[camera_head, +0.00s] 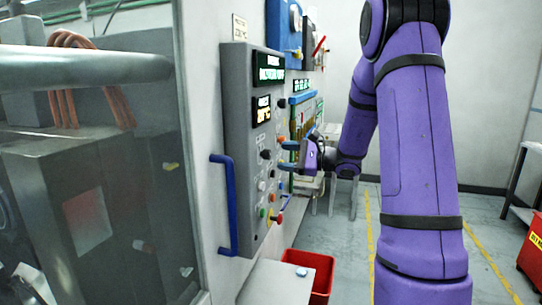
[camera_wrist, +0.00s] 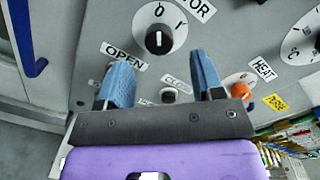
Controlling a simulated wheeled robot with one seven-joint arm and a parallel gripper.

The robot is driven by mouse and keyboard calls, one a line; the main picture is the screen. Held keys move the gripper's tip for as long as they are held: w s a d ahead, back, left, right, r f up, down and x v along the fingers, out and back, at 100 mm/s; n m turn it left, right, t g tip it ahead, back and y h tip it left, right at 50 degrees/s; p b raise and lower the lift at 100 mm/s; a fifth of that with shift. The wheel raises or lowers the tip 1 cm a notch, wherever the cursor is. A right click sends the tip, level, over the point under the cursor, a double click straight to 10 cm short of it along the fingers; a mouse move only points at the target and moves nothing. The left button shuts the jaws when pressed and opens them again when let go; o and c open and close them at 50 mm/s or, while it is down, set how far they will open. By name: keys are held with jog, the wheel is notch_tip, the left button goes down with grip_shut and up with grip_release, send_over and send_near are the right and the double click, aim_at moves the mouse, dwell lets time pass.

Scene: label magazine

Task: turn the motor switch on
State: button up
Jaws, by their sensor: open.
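The motor switch (camera_wrist: 158,40) is a black rotary knob on a white round plate marked 0 and I. Its white mark appears to point up toward the 0. Part of its label, ending in "TOR", shows above right. My gripper (camera_wrist: 161,65) is open, with its two blue fingers apart and nothing between them. In the wrist view the knob lies just beyond the fingertips, between their lines, apparently not touched. In the head view my gripper (camera_head: 289,156) is in front of the grey control panel (camera_head: 237,130), fingers toward it.
An OPEN label, a small CLOSE button (camera_wrist: 169,95) and an orange HEAT knob (camera_wrist: 238,91) sit below the switch. Another dial (camera_wrist: 303,40) is at right. A blue handle (camera_head: 230,205) stands left of the panel. A red bin (camera_head: 308,272) is on the floor below.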

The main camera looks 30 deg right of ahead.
aim_at(270, 155)
jog(key=shift+x, duration=2.45)
jog(key=c, duration=0.9)
jog(key=shift+m, duration=0.4)
jog(key=m, duration=0.2)
jog(key=shift+m, duration=0.4)
jog(key=m, duration=0.3)
jog(key=shift+m, duration=0.4)
jog(key=m, duration=0.6)
jog(key=shift+s+m, duration=0.1)
jog(key=shift+m, duration=0.3)
